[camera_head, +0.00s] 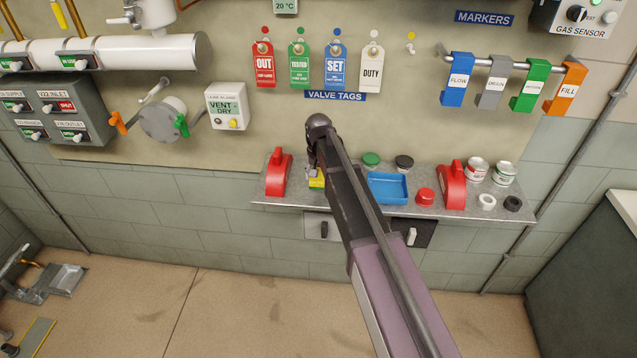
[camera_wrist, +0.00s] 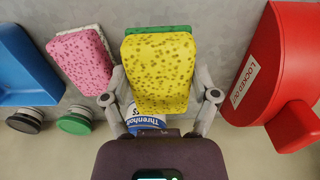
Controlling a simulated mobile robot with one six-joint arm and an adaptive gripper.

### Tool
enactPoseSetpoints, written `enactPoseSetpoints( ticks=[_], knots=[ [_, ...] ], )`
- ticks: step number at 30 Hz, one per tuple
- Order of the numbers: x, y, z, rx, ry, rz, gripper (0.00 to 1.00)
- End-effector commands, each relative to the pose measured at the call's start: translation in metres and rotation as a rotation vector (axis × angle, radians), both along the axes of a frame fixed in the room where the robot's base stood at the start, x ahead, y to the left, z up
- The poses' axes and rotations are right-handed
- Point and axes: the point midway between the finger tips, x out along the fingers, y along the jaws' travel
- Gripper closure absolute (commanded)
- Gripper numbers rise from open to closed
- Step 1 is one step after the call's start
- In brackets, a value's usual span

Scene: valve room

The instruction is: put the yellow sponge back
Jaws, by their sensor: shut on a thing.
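The yellow sponge (camera_wrist: 158,70) has a green scouring layer along its far edge. In the wrist view it fills the space between the two fingers of my gripper (camera_wrist: 160,97), which is shut on it. In the head view only a small yellow part (camera_head: 316,183) shows under my gripper (camera_head: 313,168), over the left part of the grey shelf (camera_head: 300,200). My arm hides the rest. I cannot tell whether the sponge touches the shelf.
A pink sponge (camera_wrist: 82,62) and a blue tray (camera_wrist: 22,65) lie left in the wrist view. A red lockout piece (camera_wrist: 285,65) stands close at right. A labelled tin (camera_wrist: 145,118) shows beneath the yellow sponge. Green (camera_head: 371,159) and black (camera_head: 404,162) lids sit on the shelf.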

Motion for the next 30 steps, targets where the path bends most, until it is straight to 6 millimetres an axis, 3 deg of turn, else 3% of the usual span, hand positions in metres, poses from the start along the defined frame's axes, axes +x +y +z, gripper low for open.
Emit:
enactPoseSetpoints(
  ticks=[8, 14, 22, 30],
  knots=[
    [0.000, 0.001, 0.000, 0.000, 0.000, 0.000, 0.61],
    [0.015, 0.008, -0.002, 0.000, 0.000, 0.001, 0.61],
    [0.011, 0.007, -0.028, 0.000, 0.000, 0.000, 0.61],
    [0.011, 0.007, -0.037, 0.000, 0.000, 0.001, 0.61]
  ],
)
